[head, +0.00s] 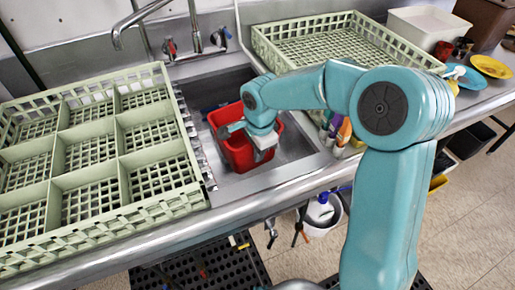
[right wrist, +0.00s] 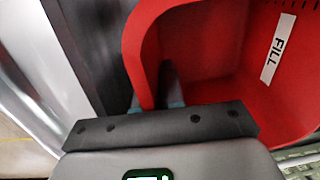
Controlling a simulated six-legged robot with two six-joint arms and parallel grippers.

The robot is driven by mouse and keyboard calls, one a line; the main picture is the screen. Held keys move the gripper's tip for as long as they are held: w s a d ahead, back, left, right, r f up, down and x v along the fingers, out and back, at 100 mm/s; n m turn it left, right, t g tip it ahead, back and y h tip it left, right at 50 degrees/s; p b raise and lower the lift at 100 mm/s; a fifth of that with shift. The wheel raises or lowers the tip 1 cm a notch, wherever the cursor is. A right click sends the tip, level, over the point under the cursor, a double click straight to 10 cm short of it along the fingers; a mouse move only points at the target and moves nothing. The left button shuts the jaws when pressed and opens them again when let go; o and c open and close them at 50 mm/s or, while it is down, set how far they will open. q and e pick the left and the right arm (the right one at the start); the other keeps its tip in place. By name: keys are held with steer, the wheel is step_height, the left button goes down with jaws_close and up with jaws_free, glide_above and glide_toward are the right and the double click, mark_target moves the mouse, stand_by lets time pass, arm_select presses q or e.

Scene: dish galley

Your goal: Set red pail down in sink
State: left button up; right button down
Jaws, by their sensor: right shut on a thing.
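The red pail (head: 238,153) is inside the steel sink (head: 288,172), upright or nearly so. I cannot tell whether its base touches the sink floor. My right gripper (head: 262,153) reaches down to the near right side of the pail. In the right wrist view, the gripper (right wrist: 170,92) is shut on the pail's wall, with the rim between its fingers. The inside of the pail (right wrist: 220,60) shows there with a white "FILL" label, and it looks empty in the part I see. My left gripper is not in view.
A pale green divided rack (head: 57,152) stands left of the sink, and another green rack (head: 262,42) stands behind right. The faucet (head: 195,30) rises at the sink's back. Several bottles (head: 343,132) stand beside the sink's right edge. A white bin (head: 425,22) is farther right.

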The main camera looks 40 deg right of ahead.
step_height(320, 180, down, 18)
steer(key=b, duration=1.5)
steer(key=shift+f+b, duration=0.15)
steer(key=shift+b, duration=0.15)
steer(key=c, duration=1.2)
jaws_free()
steer(key=r+p, duration=0.1)
steer(key=r, duration=0.4)
steer(key=s+r+p, duration=0.1)
steer(key=r+p, duration=0.1)
steer(key=r, duration=0.4)
steer(key=r+p, duration=0.1)
steer(key=r, duration=0.4)
steer(key=shift+s+r, duration=0.15)
steer(key=shift+s, duration=0.1)
